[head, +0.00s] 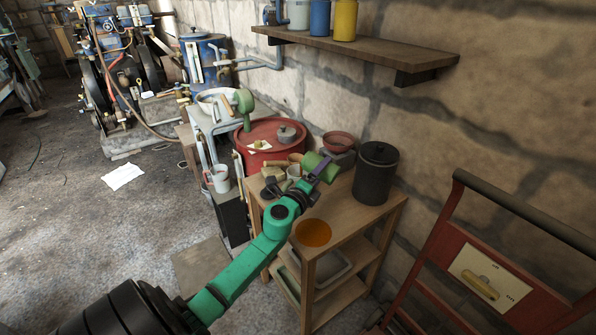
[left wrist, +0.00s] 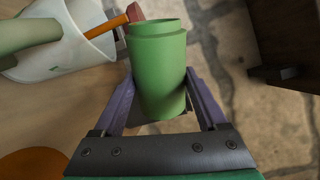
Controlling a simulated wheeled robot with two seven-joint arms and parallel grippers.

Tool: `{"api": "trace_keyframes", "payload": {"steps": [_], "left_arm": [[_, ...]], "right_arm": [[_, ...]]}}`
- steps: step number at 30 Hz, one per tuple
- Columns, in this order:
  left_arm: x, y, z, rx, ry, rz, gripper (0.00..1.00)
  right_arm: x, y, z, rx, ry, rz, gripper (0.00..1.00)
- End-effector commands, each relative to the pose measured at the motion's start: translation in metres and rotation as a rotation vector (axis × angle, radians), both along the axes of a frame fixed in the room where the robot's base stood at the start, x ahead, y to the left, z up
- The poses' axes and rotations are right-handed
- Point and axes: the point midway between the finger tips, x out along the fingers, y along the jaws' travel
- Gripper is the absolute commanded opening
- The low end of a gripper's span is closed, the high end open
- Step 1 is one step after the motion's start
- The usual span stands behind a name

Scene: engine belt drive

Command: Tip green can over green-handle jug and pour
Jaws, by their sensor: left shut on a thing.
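The green can (head: 313,162) is held between the purple fingers of my left gripper (head: 327,172), above the wooden table. It looks tilted in the head view. In the left wrist view the can (left wrist: 160,70) sits between both fingers, its rim away from my wrist. A white jug (left wrist: 78,38) with a thick green handle (left wrist: 22,36) is just left of the can there. An orange stick shows at the jug's mouth. In the head view the jug (head: 294,172) is small and partly hidden beside the can. I cannot tell whether anything is flowing. My right gripper is out of view.
A dark lidded pot (head: 375,175) stands right of the can on the wooden table (head: 345,217). An orange disc (head: 313,232) lies at the table's front. A red drum (head: 262,140) stands behind. A red cart frame (head: 480,265) is at right.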

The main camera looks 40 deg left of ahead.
Motion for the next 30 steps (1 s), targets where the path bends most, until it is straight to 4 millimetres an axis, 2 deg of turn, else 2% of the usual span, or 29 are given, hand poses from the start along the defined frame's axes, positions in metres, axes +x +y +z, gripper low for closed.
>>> {"api": "trace_keyframes", "payload": {"steps": [30], "left_arm": [[-0.0008,0.0068,0.0060,-0.078,-0.012,0.001,0.00]], "right_arm": [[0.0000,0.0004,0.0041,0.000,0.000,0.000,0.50]]}}
